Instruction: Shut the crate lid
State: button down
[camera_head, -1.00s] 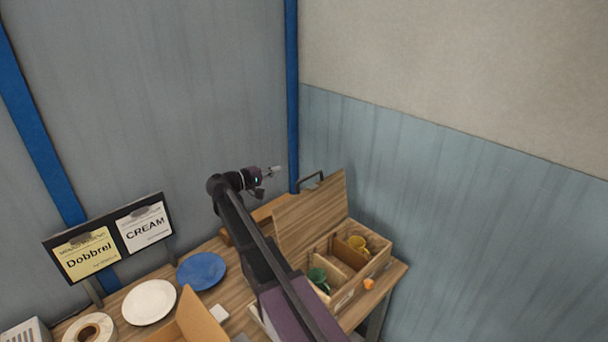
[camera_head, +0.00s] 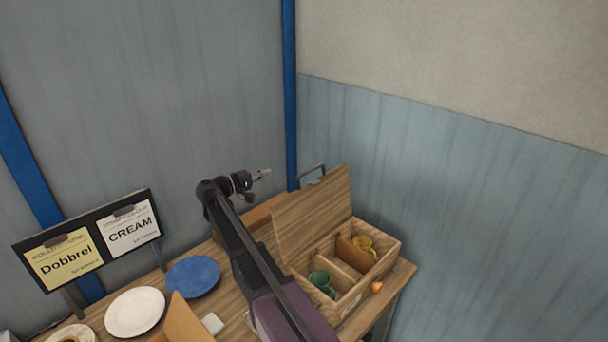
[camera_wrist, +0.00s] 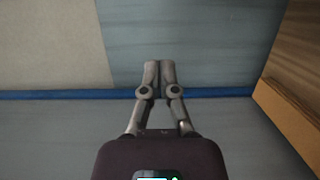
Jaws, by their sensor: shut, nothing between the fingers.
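The wooden crate (camera_head: 352,308) stands at the right end of the table in the head view. Its lid (camera_head: 312,214) is open, tilted up at the back, with a dark handle (camera_head: 311,171) at its top edge. Inside the crate are a green mug (camera_head: 320,281) and a yellow mug (camera_head: 364,244), with wooden dividers between. My gripper (camera_head: 263,174) is shut and empty, in the air behind and left of the lid, apart from it. In the wrist view my gripper (camera_wrist: 160,66) shows its fingertips together, and a wooden panel, probably the lid (camera_wrist: 300,70), is at the right edge.
A blue plate (camera_head: 194,277) and a white plate (camera_head: 135,312) lie on the table to the left. Two signs (camera_head: 95,240) stand behind them. Walls close in behind and at the right.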

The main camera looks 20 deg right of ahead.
jog(key=shift+d, duration=0.1)
jog(key=shift+d, duration=0.1)
jog(key=s+d, duration=0.2)
jog(key=d, duration=0.9)
jog(key=shift+s+d, duration=0.2)
jog(key=shift+s, duration=0.15)
dwell(0.4)
jog(key=shift+r, duration=0.1)
jog(key=shift+s, duration=0.1)
